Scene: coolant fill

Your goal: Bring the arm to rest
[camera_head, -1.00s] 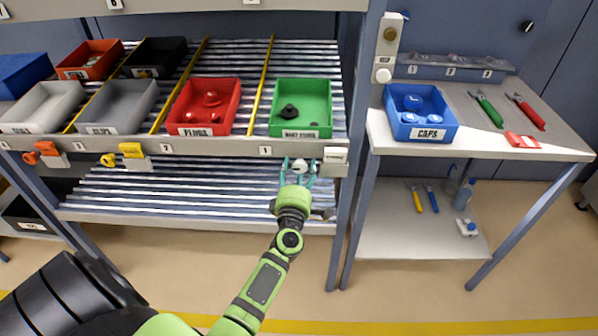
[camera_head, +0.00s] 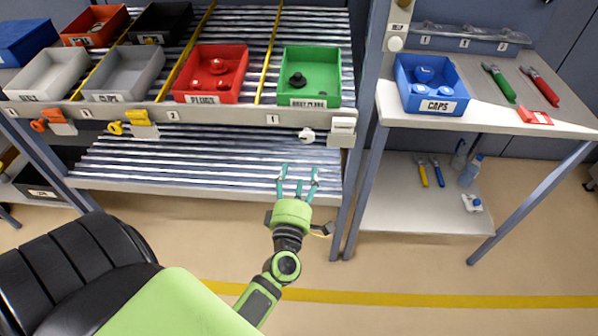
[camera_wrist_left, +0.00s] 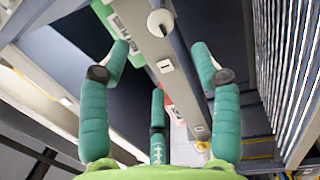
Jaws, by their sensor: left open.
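My left gripper (camera_head: 298,180) is green with teal fingers. It is open and empty, in front of the lower roller shelf (camera_head: 200,165) and below the shelf rail. In the left wrist view its spread fingers (camera_wrist_left: 158,85) hold nothing. A white round knob (camera_head: 306,134) sits on the rail just above the gripper, apart from it; it also shows in the left wrist view (camera_wrist_left: 160,22). My right gripper is not in view.
The upper shelf holds a green bin (camera_head: 309,78), a red plugs bin (camera_head: 212,74) and grey bins. A side table (camera_head: 500,110) at right carries a blue caps bin (camera_head: 431,85) and two pliers-like tools. The floor (camera_head: 400,265) in front is clear.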

